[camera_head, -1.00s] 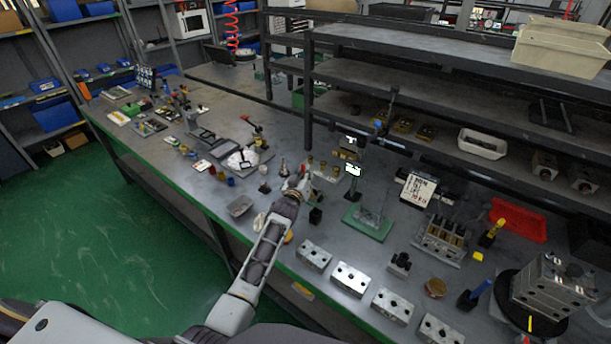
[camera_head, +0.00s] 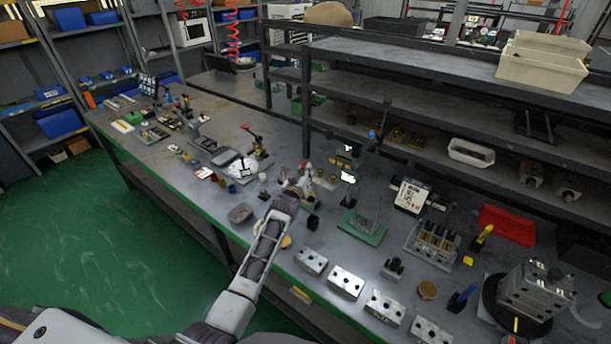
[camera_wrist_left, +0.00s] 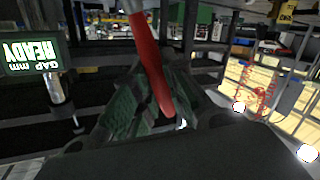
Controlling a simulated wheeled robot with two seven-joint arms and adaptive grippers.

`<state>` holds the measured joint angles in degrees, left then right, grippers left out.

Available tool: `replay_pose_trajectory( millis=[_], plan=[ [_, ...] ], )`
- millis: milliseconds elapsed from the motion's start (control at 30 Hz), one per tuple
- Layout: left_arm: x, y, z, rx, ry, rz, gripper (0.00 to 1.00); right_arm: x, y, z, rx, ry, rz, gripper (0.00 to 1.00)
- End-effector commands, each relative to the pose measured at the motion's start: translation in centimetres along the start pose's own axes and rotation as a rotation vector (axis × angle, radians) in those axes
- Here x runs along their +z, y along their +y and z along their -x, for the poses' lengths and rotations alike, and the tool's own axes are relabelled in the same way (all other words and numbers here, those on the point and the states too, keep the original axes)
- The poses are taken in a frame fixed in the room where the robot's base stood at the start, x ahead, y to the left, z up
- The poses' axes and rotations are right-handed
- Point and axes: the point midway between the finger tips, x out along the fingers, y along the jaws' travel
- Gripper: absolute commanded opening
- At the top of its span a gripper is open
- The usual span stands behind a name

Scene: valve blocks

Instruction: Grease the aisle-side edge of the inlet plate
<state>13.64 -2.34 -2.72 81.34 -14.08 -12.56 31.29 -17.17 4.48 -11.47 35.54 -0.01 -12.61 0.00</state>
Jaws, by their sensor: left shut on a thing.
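My left gripper (camera_head: 302,175) is over the middle of the bench, left of the small lit screen. In the left wrist view its dark green fingers (camera_wrist_left: 150,105) are closed around a red, handle-like thing (camera_wrist_left: 150,62). The hidden part of that thing does not show whether it is a grease tool. Shiny metal blocks with holes stand along the bench's front edge, among them one block (camera_head: 311,260) and another (camera_head: 346,281). I cannot tell which piece is the inlet plate. My right gripper is not in view.
The lit screen (camera_head: 348,177) reads READY in the wrist view (camera_wrist_left: 30,55). A green-based fixture (camera_head: 362,228) stands right of the gripper. Shelves (camera_head: 430,110) rise behind. A stacked metal assembly (camera_head: 535,290) stands at far right.

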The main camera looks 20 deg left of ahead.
Motion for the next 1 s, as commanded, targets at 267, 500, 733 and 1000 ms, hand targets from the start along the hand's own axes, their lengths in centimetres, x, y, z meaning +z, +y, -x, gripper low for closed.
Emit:
replay_pose_trajectory(
  millis=[267,500,733,1000],
  plan=[
    [-2.3,0.6,-0.3,0.0,0.001,0.0,0.0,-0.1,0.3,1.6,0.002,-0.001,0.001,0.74],
    [-2.3,0.6,-0.4,0.0,0.001,0.0,0.0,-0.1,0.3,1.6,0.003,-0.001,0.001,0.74],
    [-2.2,0.6,-0.4,0.0,0.001,0.0,0.0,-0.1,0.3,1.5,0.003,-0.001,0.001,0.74],
    [-2.1,0.6,-0.4,0.0,0.005,-0.012,0.0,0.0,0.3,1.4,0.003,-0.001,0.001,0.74]
  ],
)
